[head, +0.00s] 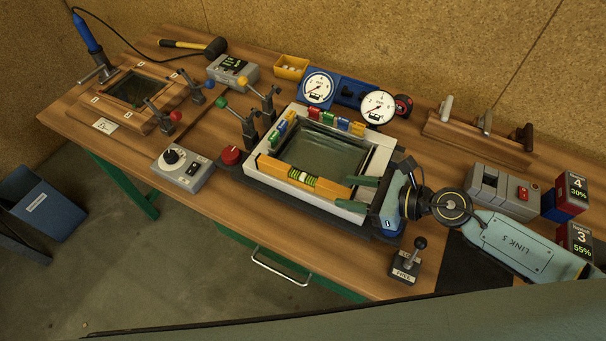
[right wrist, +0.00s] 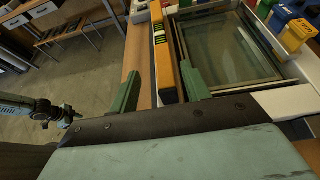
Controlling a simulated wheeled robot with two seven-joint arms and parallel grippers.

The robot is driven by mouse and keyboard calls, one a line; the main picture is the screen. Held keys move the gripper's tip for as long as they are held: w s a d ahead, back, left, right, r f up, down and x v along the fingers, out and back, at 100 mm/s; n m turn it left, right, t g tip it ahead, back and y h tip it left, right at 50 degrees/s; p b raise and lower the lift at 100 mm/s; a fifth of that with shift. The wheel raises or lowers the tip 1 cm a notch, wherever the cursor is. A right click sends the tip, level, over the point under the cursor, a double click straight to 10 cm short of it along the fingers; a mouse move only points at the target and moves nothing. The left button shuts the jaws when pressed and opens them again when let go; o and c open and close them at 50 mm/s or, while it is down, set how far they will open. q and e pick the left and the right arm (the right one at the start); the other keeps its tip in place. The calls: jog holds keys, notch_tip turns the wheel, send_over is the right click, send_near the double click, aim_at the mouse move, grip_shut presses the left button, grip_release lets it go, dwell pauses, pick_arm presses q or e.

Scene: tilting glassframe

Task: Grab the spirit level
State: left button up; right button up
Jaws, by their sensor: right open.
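The spirit level (head: 302,178) is an orange bar with a yellow-green vial. It lies along the near side of the pale tilting frame (head: 378,158), which surrounds a dark glass pane (head: 322,152). My right gripper (head: 358,193) is open at the level's right end, its green fingers pointing along the bar. In the right wrist view, the level (right wrist: 163,55) runs away from me, its near end between the fingertips (right wrist: 160,88). A gap shows at the left finger; the right finger is close to the bar, and I cannot tell whether it touches.
Coloured clips (head: 328,118) line the frame's far side, with two dial gauges (head: 378,107) behind. A red button (head: 231,156) and a grey control box (head: 183,168) stand left of the frame. A small lever box (head: 407,263) stands close below my right gripper.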

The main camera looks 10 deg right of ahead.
aim_at(337, 187)
jog(key=shift+x, duration=1)
jog(key=x, duration=0.3)
jog(key=shift+w+f+p, duration=0.1)
jog(key=shift+w+p, duration=0.2)
jog(key=shift+p, duration=0.1)
jog(key=shift+w+a+f, duration=0.15)
pick_arm(q)
jog(key=shift+w+d+r, duration=0.1)
jog(key=shift+w+r, duration=0.2)
jog(key=shift+w, duration=0.3)
jog(key=shift+w+r, duration=0.25)
jog(key=shift+w, duration=0.3)
pick_arm(e)
grip_shut()
